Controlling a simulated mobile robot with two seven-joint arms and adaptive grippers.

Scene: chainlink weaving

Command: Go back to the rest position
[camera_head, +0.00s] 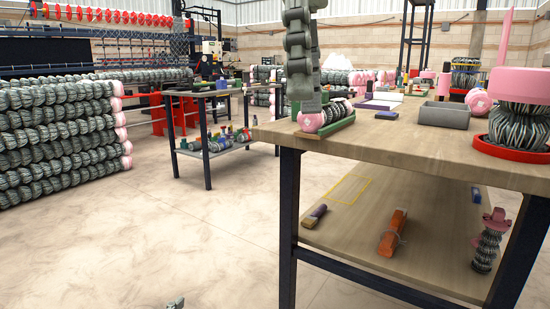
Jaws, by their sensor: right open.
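My left gripper is not in view.
A wooden workbench (390,139) with dark legs fills the right. It bears a grey bin (444,115), a red tray (512,152) with a wire roll, and a green tray (322,127). Stacked wire rolls (58,140) stand at left. The floor (130,235) between is clear.

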